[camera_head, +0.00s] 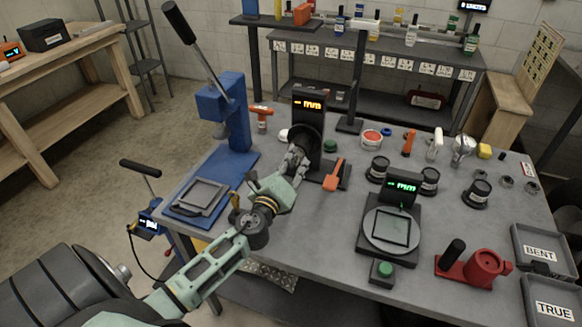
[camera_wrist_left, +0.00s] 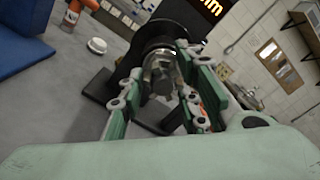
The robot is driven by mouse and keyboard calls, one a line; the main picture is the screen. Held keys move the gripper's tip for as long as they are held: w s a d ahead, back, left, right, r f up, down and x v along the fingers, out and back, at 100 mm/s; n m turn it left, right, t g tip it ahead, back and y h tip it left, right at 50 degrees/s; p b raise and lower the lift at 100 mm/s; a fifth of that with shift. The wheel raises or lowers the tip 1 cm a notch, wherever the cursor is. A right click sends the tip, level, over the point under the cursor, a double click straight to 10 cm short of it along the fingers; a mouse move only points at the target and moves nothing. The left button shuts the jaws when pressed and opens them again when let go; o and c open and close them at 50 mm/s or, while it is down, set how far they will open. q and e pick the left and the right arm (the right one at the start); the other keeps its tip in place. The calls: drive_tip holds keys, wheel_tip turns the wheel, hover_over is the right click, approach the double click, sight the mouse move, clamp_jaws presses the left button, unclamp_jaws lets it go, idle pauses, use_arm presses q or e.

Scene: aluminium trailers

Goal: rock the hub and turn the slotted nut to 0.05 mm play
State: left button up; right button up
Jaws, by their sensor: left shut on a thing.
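The hub (camera_head: 307,139) is a dark round disc on a black upright stand with an orange-lit mm display (camera_head: 308,104); its digits are too small to read. The hub also shows in the left wrist view (camera_wrist_left: 171,29). The slotted nut (camera_wrist_left: 160,74) is a grey metal piece at the hub's centre, facing the wrist camera. In the head view the gripper hides the nut. My right gripper is not in view.
A blue press (camera_head: 223,115) is to the left. A green-lit gauge (camera_head: 391,225), black cups, a red fixture (camera_head: 474,266) and trays marked BENT (camera_head: 541,249) and TRUE (camera_head: 553,307) lie to the right.

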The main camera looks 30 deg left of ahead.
use_arm(q)
drive_tip(key=n, duration=0.2)
drive_tip(key=f+n+b, duration=0.1)
drive_tip(key=n, duration=0.1)
drive_tip(key=shift+s+a, duration=0.1)
drive_tip(key=shift+n, duration=0.9)
drive_tip(key=shift+b, duration=0.3)
drive_tip(key=o, duration=1)
drive_tip(key=shift+o, duration=0.2)
drive_tip(key=shift+r, duration=0.2)
drive_tip(key=v, duration=1.2)
